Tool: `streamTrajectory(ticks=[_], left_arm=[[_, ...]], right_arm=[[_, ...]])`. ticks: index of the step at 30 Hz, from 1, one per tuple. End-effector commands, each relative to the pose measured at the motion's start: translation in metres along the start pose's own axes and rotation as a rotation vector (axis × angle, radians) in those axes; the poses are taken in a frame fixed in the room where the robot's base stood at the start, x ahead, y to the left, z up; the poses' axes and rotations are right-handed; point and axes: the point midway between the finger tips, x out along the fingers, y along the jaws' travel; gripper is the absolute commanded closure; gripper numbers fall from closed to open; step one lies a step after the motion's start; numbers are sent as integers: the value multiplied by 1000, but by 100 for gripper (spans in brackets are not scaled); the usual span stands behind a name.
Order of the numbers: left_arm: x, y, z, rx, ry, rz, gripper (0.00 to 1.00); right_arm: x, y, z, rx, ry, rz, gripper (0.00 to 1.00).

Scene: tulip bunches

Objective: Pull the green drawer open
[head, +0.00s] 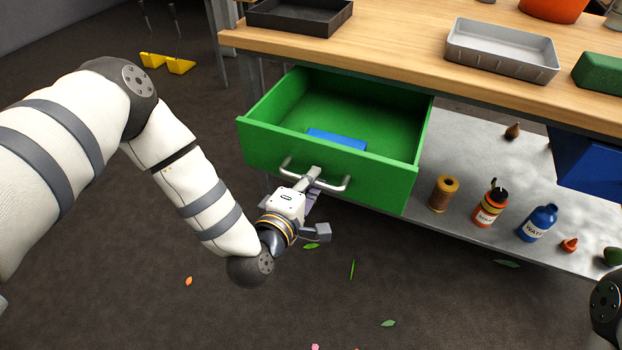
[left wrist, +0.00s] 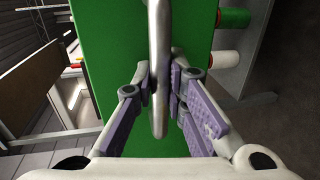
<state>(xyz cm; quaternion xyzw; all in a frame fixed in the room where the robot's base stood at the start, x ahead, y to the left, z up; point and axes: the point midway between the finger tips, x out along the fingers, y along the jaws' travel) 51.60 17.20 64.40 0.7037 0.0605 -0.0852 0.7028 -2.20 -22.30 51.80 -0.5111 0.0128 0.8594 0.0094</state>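The green drawer (head: 320,165) stands well out from under the wooden workbench, its inside showing. It has a silver bar handle (head: 334,187) on its front. My left gripper (head: 312,180) is at the left-middle part of this handle. In the left wrist view, the handle (left wrist: 158,60) runs upright between the purple finger pads of my left gripper (left wrist: 160,88), which are closed on it from both sides. The green drawer front (left wrist: 115,65) fills the middle behind them. My right gripper is not in view; only a dark piece of my right arm shows at the right edge.
A blue item (head: 338,139) lies in the drawer. A black tray (head: 300,28) and a grey tray (head: 500,62) stand on the workbench (head: 400,45). Bottles, such as the blue one (head: 538,223), stand on the lower shelf right of the drawer. The floor before the drawer has only scattered leaves.

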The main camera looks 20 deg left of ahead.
Motion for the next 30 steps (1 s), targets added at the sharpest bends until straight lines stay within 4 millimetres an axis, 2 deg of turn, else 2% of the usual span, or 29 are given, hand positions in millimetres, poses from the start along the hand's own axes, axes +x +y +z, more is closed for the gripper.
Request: streamTrajectory(ticks=[1,2,3,10,13,24,30], left_arm=[[0,0,0,-1,-1,1,74],[0,0,0,0,-1,1,68],[0,0,0,0,-1,1,67],[0,0,0,0,0,0,67],[-6,0,0,0,0,-1,67],[-98,-1,0,-1,-1,-4,67],[-119,0,0,0,0,-1,67]], right_arm=[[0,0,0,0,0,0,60],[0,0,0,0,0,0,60],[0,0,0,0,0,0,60],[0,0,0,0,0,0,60],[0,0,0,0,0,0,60],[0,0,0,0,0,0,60],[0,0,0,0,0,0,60]])
